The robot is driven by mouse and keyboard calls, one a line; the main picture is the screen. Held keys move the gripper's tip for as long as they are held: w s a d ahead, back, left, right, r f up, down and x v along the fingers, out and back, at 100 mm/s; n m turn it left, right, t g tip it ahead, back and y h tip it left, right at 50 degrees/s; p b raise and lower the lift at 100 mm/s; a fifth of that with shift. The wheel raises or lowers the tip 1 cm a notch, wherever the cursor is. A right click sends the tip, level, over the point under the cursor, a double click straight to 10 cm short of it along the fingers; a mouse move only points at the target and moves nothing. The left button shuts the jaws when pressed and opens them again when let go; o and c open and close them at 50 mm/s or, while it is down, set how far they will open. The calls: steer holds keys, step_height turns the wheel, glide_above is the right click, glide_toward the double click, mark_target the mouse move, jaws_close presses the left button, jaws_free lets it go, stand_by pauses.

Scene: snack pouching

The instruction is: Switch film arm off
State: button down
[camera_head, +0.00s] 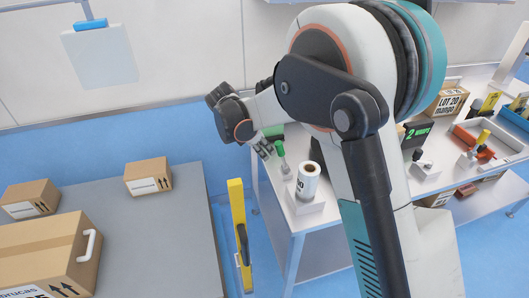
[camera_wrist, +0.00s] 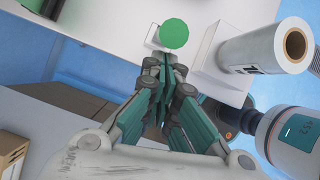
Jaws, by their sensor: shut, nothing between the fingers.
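A small lever with a green knob (camera_head: 280,149) stands on the white bench, beside a film roll (camera_head: 308,181) on a white block. The lever looks roughly upright in the head view; which way it is switched I cannot tell. In the wrist view the green knob (camera_wrist: 174,30) shows as a round disc, with the film roll (camera_wrist: 262,49) to its right. My gripper (camera_head: 266,150) is shut and empty, just left of the knob. In the wrist view my gripper's fingertips (camera_wrist: 165,62) are just below the knob; I cannot tell whether they touch it.
Further right on the bench are a green display (camera_head: 417,133), another lever (camera_head: 424,163), a yellow-handled lever (camera_head: 483,138) and a carton (camera_head: 448,101). A grey table (camera_head: 160,245) with cartons is at left. A yellow post (camera_head: 237,215) stands between table and bench.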

mark_target(276, 145)
steer(key=shift+w+d+r+y+p, duration=0.2)
steer(key=shift+d+r, duration=0.1)
steer(key=shift+d, duration=0.25)
steer(key=shift+w+d+r+y+p, duration=0.1)
steer(key=shift+d+r+y+p, duration=0.2)
steer(key=shift+d, duration=0.3)
steer(key=shift+w+d+r+y+p, duration=0.15)
steer(key=shift+d+r, duration=0.2)
steer(key=shift+d, duration=0.2)
steer(key=shift+a, duration=0.1)
